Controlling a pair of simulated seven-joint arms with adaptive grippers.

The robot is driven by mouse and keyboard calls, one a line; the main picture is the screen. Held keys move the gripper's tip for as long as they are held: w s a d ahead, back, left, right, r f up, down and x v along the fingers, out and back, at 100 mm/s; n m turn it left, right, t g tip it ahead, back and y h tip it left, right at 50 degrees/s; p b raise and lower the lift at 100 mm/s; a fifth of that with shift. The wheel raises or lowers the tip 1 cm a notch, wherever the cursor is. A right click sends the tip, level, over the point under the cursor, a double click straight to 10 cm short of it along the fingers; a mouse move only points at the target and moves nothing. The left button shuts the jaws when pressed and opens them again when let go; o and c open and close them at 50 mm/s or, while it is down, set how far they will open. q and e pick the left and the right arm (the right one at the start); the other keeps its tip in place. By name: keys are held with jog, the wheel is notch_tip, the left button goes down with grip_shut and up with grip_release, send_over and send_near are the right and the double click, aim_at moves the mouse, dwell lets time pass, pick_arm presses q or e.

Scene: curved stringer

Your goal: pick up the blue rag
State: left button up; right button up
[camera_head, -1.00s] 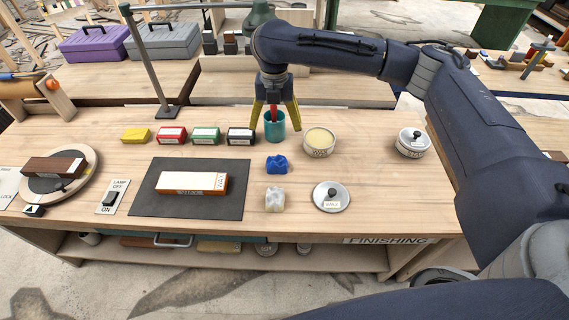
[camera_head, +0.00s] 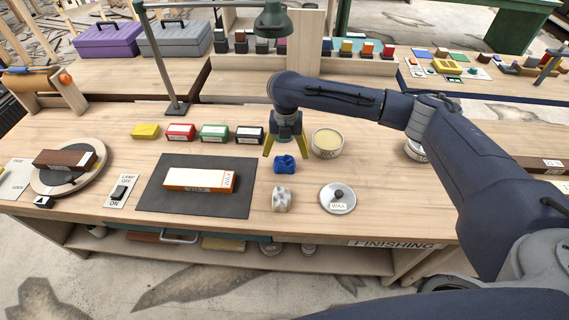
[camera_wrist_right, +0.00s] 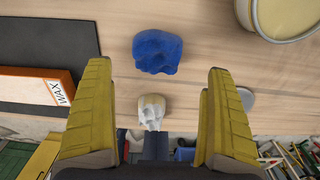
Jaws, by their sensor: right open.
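The blue rag (camera_head: 285,164) lies crumpled on the wooden bench, right of the dark mat, with a white rag (camera_head: 281,199) in front of it. My right gripper (camera_head: 285,152) is just behind and above the blue rag. In the right wrist view the blue rag (camera_wrist_right: 157,51) lies beyond and between the two yellow fingers of the open gripper (camera_wrist_right: 156,90), which hold nothing. The white rag (camera_wrist_right: 151,110) shows there too. My left gripper is not in view.
A wax tin (camera_head: 326,143) stands open right of my gripper, its lid (camera_head: 338,198) nearer the front edge. A wax box (camera_head: 199,180) lies on the dark mat (camera_head: 160,204). Small coloured boxes (camera_head: 213,133) line the back left. Bare bench lies right of the lid.

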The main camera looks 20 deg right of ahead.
aim_at(284, 158)
jog(key=shift+w+a+f, duration=0.1)
jog(key=shift+w+f, duration=0.05)
jog(key=shift+f, duration=1.2)
jog(key=shift+w+a+f, duration=0.1)
jog(key=shift+f, duration=1.2)
jog(key=c, duration=1.3)
